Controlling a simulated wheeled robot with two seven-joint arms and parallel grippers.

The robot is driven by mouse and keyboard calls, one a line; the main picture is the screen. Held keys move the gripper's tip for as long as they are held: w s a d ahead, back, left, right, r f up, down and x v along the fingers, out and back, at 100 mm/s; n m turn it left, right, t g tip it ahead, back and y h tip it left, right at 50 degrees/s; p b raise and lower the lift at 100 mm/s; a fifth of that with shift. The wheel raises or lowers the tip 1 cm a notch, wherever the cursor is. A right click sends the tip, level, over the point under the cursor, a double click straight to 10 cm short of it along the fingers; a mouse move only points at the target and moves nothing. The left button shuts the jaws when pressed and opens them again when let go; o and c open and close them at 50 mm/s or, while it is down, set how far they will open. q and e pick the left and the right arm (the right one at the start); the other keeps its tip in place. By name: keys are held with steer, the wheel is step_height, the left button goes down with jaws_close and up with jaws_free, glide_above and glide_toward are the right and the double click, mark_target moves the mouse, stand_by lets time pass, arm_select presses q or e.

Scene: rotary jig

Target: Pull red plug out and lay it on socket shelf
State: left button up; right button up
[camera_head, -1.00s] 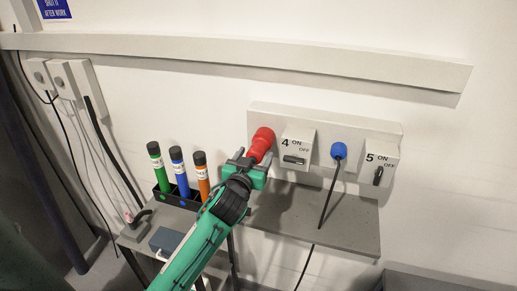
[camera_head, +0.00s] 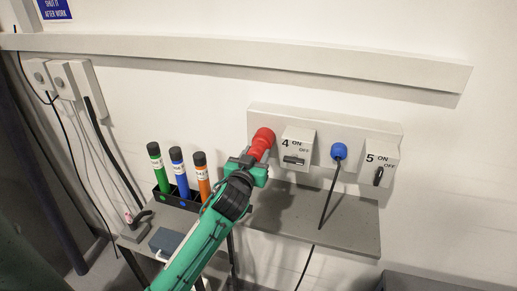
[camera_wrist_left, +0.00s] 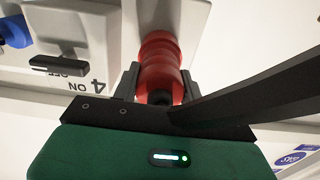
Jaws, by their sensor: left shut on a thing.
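The red plug (camera_head: 262,141) sits at the left end of the white socket panel (camera_head: 325,120), beside the switch marked 4 (camera_head: 297,147). My left gripper (camera_head: 254,161) is shut on the red plug from the front. In the left wrist view the red plug (camera_wrist_left: 160,62) stands between the fingers of my left gripper (camera_wrist_left: 154,84), with its far end at the panel. I cannot tell whether it is still fully seated. The grey socket shelf (camera_head: 345,226) runs below the panel, and its bare top shows right of my arm. My right gripper is not in view.
A blue plug (camera_head: 339,151) with a hanging black cable is in the panel between the switches 4 and 5 (camera_head: 380,164). A black holder (camera_head: 176,197) with green, blue and orange markers stands left of my arm. The shelf's right part is clear apart from the cable.

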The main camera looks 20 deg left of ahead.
arm_select(q)
steer(key=shift+s+f, duration=0.1)
steer(key=shift+s+f, duration=0.1)
steer(key=shift+s, duration=0.15)
steer(key=shift+s+r, duration=0.2)
steer(key=shift+s, duration=0.8)
steer(key=shift+s+a, duration=0.1)
steer(key=shift+s, duration=2.15)
